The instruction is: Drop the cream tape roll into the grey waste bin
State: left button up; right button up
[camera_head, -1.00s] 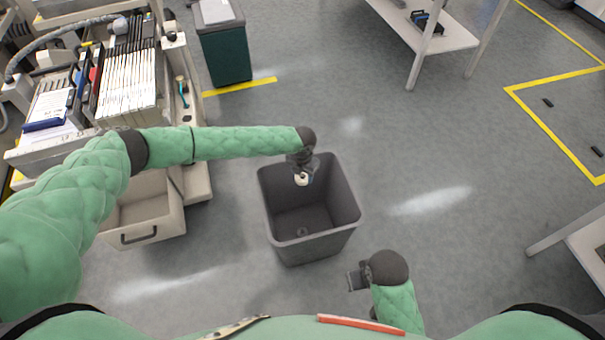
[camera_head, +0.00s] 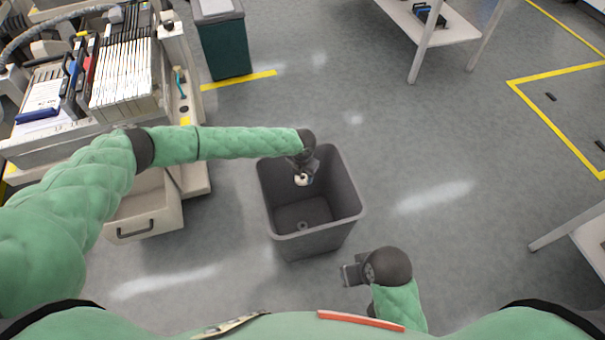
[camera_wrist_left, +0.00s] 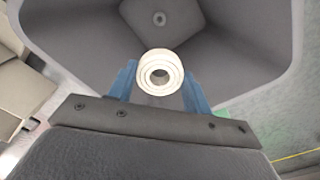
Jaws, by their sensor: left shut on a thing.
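The cream tape roll (camera_wrist_left: 160,72) is held between the blue fingers of my left gripper (camera_wrist_left: 160,88) in the left wrist view. In the head view the roll (camera_head: 302,180) shows small and pale under my left gripper (camera_head: 303,177), over the opening of the grey waste bin (camera_head: 345,236). The bin also shows in the left wrist view (camera_wrist_left: 240,35), below the roll. A small round ring-like thing lies on the bin's floor. My right gripper (camera_head: 352,274) is near the bin's front right; whether its jaws are open is unclear.
A trolley (camera_head: 195,150) with upright files and an open drawer (camera_head: 150,222) stands left of the bin. A dark green bin (camera_head: 225,50) stands behind. A white table (camera_head: 455,35) is at the back right. The floor right of the bin is clear.

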aim_at(303, 177)
jog(key=shift+f, duration=0.1)
pick_arm(q)
jog(key=o, duration=1)
notch_tip(303, 177, up, 6)
jog(key=shift+r+b, duration=0.2)
jog(key=shift+b, duration=0.4)
jog(key=shift+r, duration=0.65)
pick_arm(e)
jog(key=shift+w+a+f+t, duration=0.15)
jog(key=shift+w+a+f, duration=0.05)
jog(key=shift+a+f, duration=0.3)
jog(key=shift+w+a+f+t, duration=0.2)
jog(key=shift+a+f, duration=0.2)
jog(key=shift+f, duration=0.15)
jog(key=shift+s+r+y, duration=0.1)
jog(key=shift+r+y, duration=0.1)
jog(key=shift+y, duration=0.1)
